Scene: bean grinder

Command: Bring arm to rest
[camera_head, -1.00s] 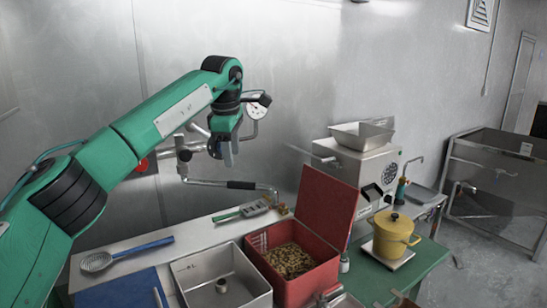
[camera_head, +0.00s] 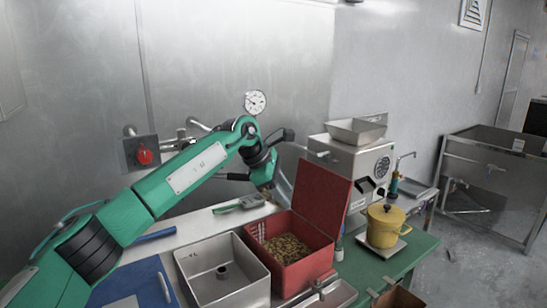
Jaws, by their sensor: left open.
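My left arm reaches in from the lower left, slanting up across the picture and bending down at the wrist. My left gripper (camera_head: 268,191) hangs below the wrist, just left of the red lid and above the back of the counter. It is open, and I see nothing held in it. Its fingertips are small and partly hard to make out. My right arm and gripper are not in view.
A red box (camera_head: 326,259) of beans with its red lid (camera_head: 321,200) raised stands near the gripper. A steel bin (camera_head: 265,282) is beside it. The grinder (camera_head: 372,165), yellow pot (camera_head: 387,226) and wall valve (camera_head: 144,155) are around. Open air lies above the counter.

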